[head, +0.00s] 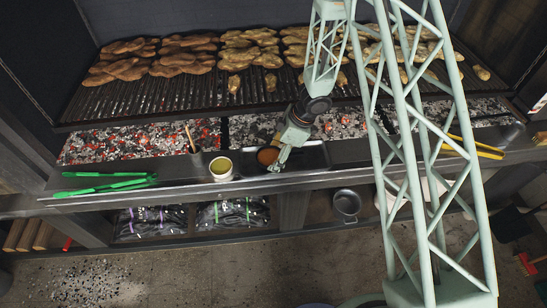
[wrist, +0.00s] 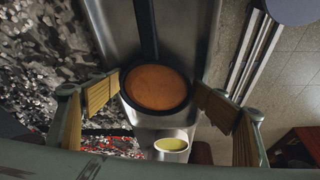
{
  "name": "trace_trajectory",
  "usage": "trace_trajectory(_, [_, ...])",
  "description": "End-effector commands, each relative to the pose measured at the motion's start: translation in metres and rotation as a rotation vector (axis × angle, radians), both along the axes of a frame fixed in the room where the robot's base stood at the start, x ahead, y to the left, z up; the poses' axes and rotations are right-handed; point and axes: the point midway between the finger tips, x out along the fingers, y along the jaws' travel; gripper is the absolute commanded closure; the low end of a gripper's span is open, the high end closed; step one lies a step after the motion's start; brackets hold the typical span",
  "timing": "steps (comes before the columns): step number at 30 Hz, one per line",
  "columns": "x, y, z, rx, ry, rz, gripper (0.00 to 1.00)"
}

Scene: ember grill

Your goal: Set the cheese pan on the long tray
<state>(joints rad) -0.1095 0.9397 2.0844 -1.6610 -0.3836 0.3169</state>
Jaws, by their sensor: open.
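The cheese pan (wrist: 157,87) is a small round dark pan with an orange filling and a straight dark handle. It appears to rest level on the near-left end of the long grey metal tray (wrist: 197,35), its handle lying along the tray. In the head view the orange pan (head: 267,156) shows beside my gripper, at the left end of the tray (head: 315,158). My gripper (wrist: 160,84) is open, its ribbed fingers on either side of the pan with its rim between them. Whether a finger touches the rim I cannot tell.
A cup of yellow-green sauce (head: 221,168) stands just left of the pan. Green tongs (head: 105,186) lie on the ledge at left, yellow tongs (head: 475,147) at right. Glowing coals (head: 140,143) lie behind the ledge. A grey pan (head: 347,203) sits on the shelf below.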

Motion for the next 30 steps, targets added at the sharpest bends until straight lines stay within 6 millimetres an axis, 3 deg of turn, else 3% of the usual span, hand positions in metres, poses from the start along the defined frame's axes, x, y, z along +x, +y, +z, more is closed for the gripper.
trace_trajectory(14, [0.002, -0.001, 0.011, 0.003, -0.004, -0.001, 0.24])
trace_trajectory(30, [0.000, -0.025, 0.072, 0.002, -0.005, 0.000, 0.24])
